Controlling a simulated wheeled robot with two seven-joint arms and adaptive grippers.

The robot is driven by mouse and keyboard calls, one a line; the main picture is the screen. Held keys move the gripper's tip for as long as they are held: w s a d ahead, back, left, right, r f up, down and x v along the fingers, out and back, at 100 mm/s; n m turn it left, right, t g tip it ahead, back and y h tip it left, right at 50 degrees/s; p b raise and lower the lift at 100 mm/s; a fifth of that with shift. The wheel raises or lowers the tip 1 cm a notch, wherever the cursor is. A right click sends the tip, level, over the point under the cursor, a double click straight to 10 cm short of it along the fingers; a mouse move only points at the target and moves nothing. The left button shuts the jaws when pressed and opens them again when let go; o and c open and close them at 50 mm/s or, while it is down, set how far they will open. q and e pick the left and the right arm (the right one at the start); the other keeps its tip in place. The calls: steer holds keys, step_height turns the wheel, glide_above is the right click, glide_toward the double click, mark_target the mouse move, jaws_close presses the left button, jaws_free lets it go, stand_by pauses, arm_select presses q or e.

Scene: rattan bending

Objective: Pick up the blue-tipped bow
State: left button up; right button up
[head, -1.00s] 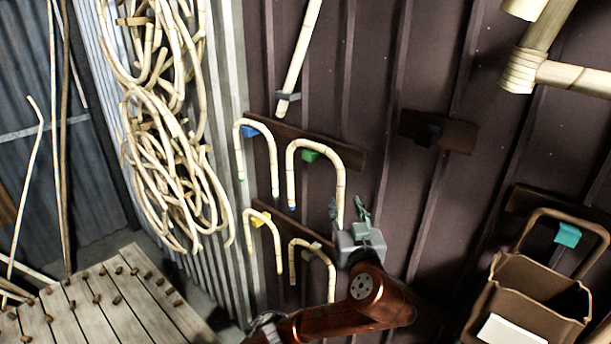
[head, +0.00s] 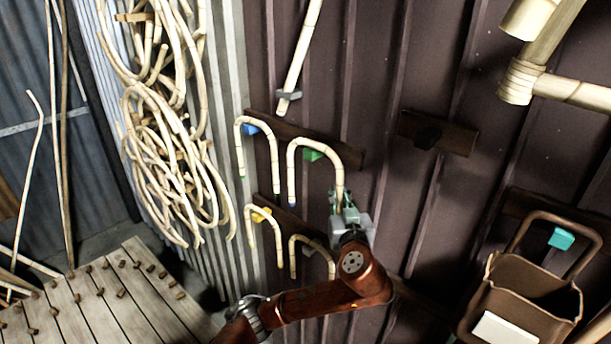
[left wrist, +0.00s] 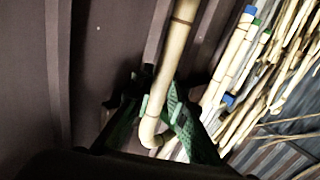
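The blue-tipped bow (head: 293,175) is a pale cane U hanging upside down over a green peg (head: 312,155) on the dark wall. The blue tip is at the lower end of its left leg. My left gripper (head: 342,203) is at the lower part of its right leg. In the left wrist view the bow's leg (left wrist: 168,75) runs between the green fingers (left wrist: 158,106), which lie close against both sides of it and look shut on it. The blue tip (left wrist: 228,100) also shows there. My right gripper is not in view.
A bow (head: 239,150) with a green tip hangs on a blue peg to the left. Two more bows hang below, one on a yellow peg (head: 260,214); my gripper and arm are close to the lower right one (head: 293,258). A brown basket (head: 520,290) hangs at right.

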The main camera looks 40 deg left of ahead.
arm_select(q)
jaws_close()
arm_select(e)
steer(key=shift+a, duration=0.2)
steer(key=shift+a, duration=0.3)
arm_select(q)
steer(key=shift+r, duration=0.15)
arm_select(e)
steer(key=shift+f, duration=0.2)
arm_select(q)
steer(key=shift+r+b, duration=0.65)
steer(key=s+d+r+b, duration=0.4)
steer(key=s+d+r, duration=0.5)
steer(key=s+r, duration=0.1)
steer(key=shift+s+d+r+b, duration=0.25)
steer(key=shift+r+b, duration=0.1)
steer(key=shift+r, duration=0.4)
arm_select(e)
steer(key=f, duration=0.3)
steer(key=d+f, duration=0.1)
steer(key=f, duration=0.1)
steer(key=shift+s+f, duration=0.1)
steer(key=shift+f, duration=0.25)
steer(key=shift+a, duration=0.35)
